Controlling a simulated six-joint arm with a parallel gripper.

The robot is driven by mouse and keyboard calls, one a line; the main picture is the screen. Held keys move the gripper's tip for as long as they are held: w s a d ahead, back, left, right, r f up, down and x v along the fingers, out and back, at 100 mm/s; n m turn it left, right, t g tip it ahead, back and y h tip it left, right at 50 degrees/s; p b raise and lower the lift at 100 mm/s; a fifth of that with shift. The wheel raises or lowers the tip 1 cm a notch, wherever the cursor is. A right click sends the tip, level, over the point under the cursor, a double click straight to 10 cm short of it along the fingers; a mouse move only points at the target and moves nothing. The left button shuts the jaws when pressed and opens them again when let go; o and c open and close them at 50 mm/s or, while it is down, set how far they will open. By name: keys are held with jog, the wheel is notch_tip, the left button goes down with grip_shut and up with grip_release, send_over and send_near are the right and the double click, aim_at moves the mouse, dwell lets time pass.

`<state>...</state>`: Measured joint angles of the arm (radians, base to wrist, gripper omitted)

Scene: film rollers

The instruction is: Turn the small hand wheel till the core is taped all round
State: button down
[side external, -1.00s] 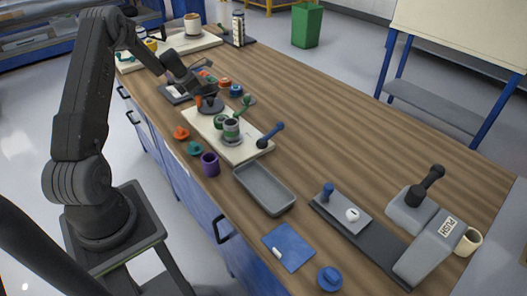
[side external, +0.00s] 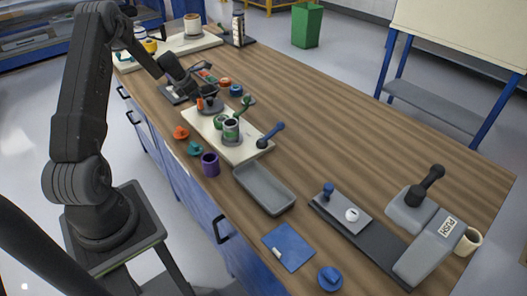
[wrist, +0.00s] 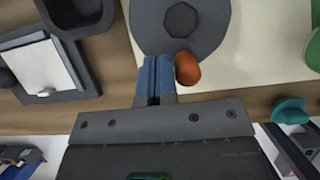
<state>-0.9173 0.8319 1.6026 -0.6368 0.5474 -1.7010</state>
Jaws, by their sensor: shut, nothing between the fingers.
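The small hand wheel is a dark grey disc (wrist: 200,25) with an octagonal hub and an upright orange handle (wrist: 187,68) near its rim. In the side view the orange handle (side external: 200,103) shows at the far end of the cream board (side external: 240,152). My gripper (wrist: 156,62) is shut and empty, its blue fingers just left of the handle; I cannot tell whether they touch it. In the side view my gripper (side external: 187,92) is partly hidden at the wheel. A grey-and-green cylinder, apparently the core (side external: 231,130), stands on the board; its tape cover is too small to judge.
A blue-handled lever (side external: 271,134) sits at the board's right side. Orange (side external: 181,133) and teal (side external: 195,149) pieces and a purple cup (side external: 210,164) stand near the front edge. A grey tray (side external: 264,188) lies right of the board.

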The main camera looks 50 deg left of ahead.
jog(key=shift+d, duration=0.1)
jog(key=shift+s+d, duration=0.2)
jog(key=shift+d, duration=0.4)
jog(key=shift+s+d, duration=0.1)
jog(key=shift+d, duration=0.4)
